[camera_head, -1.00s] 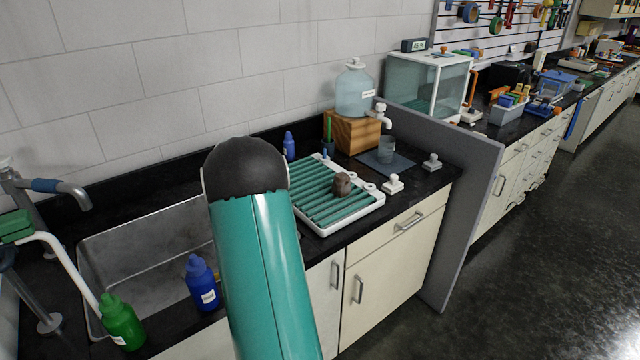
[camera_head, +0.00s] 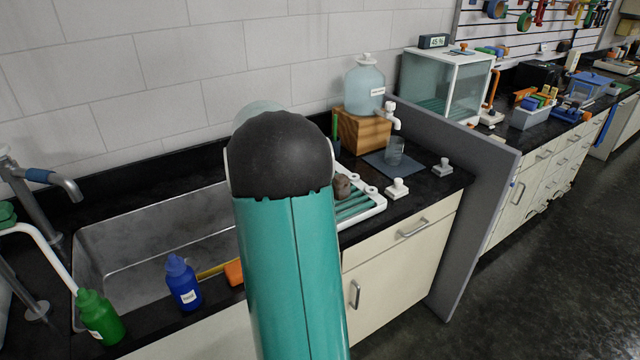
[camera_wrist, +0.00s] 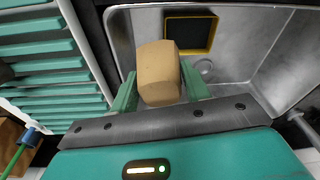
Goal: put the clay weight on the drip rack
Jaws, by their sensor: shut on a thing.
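A tan block with rounded edges, which looks like the clay weight (camera_wrist: 158,72), sits between the green fingers of my gripper (camera_wrist: 160,90) in the wrist view. My gripper is shut on it, over the metal sink. The drip rack (camera_head: 366,213), white with green slats, is right of the sink in the head view, partly hidden by my arm. A brown lump (camera_head: 342,187) rests on it. The rack's green slats (camera_wrist: 55,65) also show at the left of the wrist view. My arm hides the gripper in the head view.
The sink (camera_head: 130,258) has a yellow-framed dark square (camera_wrist: 190,32) in it. A blue bottle (camera_head: 183,285) and a green bottle (camera_head: 99,318) stand at its front edge. A water jug (camera_head: 364,88) on a wooden block and a grey partition (camera_head: 470,210) are beyond the rack.

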